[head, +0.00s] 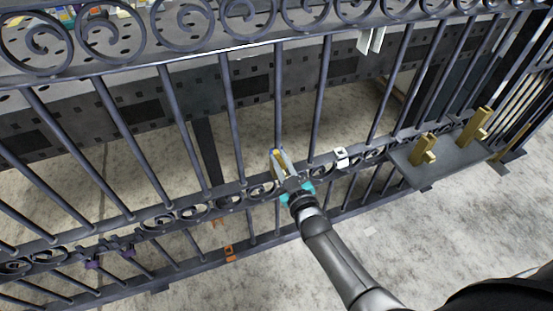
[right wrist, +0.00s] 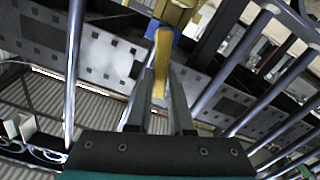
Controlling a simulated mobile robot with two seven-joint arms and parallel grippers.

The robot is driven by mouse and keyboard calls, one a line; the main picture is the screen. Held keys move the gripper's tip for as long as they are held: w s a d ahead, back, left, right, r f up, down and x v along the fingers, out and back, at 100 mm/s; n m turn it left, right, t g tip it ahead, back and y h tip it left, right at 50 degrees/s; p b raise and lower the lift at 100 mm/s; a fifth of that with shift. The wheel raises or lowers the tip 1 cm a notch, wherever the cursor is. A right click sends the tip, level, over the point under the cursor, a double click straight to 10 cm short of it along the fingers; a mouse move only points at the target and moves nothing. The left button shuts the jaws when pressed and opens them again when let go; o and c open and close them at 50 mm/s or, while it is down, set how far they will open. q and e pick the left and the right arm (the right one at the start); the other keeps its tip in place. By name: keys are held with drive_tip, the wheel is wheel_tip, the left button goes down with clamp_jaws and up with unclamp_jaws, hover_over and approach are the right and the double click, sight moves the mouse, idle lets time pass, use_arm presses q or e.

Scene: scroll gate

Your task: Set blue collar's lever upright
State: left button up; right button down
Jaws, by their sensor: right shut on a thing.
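The blue collar (head: 275,152) is on a bar of the dark scroll gate, near the middle of the head view and mostly hidden by my right gripper. It also shows in the right wrist view as a blue patch (right wrist: 178,37) behind a yellow lever (right wrist: 162,62). My right gripper (head: 279,160) reaches the gate from below right. Its fingers are shut on the yellow lever, one on each side of it in the wrist view. I cannot tell the lever's exact tilt in the head view. My left gripper is not in view.
A white collar (head: 341,155) sits just right of my gripper, with an orange one (head: 229,252) on the lower rail and purple ones (head: 92,262) at left. A dark plate with gold blocks (head: 424,150) juts out at right. Gate bars stand close on both sides.

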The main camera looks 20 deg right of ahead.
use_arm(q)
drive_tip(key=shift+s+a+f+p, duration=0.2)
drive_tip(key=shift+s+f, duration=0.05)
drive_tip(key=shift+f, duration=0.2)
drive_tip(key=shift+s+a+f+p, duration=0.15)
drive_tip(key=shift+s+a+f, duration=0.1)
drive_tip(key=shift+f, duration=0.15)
use_arm(e)
drive_tip(key=shift+d+r+m, duration=0.1)
drive_tip(key=shift+d+m, duration=0.3)
drive_tip(key=shift+m, duration=0.55)
drive_tip(key=shift+d+r+m, duration=0.1)
drive_tip(key=shift+d+m, duration=0.3)
drive_tip(key=shift+m, duration=0.55)
drive_tip(key=shift+f, duration=0.1)
drive_tip(key=c, duration=0.8)
unclamp_jaws()
drive_tip(key=shift+s, duration=0.4)
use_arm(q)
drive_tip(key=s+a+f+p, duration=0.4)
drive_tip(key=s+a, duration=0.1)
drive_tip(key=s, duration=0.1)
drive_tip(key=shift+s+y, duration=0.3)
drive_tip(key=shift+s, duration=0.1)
use_arm(e)
drive_tip(key=s, duration=1.4)
drive_tip(key=shift+s+d, duration=0.25)
